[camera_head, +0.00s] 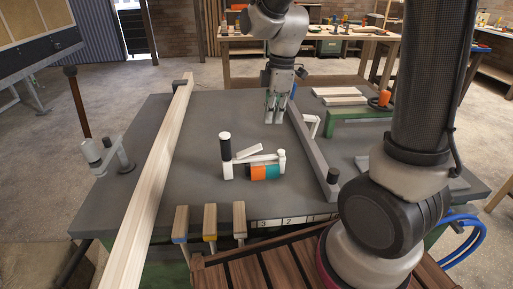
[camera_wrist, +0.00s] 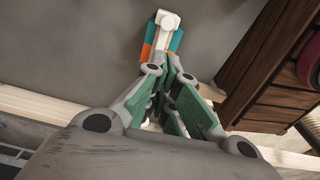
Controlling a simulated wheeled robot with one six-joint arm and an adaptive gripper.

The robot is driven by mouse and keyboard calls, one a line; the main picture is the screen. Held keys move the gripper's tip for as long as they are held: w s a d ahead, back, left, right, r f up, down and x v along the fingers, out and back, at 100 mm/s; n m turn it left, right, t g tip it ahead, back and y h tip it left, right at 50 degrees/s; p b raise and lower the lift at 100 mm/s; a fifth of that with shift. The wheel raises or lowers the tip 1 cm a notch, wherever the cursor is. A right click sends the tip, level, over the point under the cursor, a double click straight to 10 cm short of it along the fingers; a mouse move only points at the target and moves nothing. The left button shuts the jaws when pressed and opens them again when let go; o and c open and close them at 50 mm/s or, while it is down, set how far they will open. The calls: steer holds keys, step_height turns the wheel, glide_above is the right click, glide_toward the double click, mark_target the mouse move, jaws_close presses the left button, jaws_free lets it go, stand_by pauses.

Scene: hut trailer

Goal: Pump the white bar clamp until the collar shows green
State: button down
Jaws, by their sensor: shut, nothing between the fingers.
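The white bar clamp (camera_head: 240,161) lies on the grey table, with a black-topped upright at its left end and a raised white lever (camera_head: 250,150) above its bar. An orange block (camera_head: 258,173) and a teal block (camera_head: 273,172) sit side by side below the bar. I cannot make out any green on the collar. In the wrist view the clamp's white end (camera_wrist: 165,27) shows beyond my fingers. My gripper (camera_head: 276,110) points down behind the clamp, apart from it, shut and empty. Its green-sided fingers (camera_wrist: 170,75) also show in the wrist view.
A long pale board (camera_head: 150,190) crosses the table's left side. A grey bar with a black knob (camera_head: 333,175) runs along the right. Several short wooden pieces (camera_head: 210,220) stand at the front edge. A green stand (camera_head: 360,115) and pale slats (camera_head: 338,93) are at the back right.

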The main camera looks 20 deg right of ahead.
steer(key=shift+d+r, duration=0.1)
steer(key=shift+r, duration=1.25)
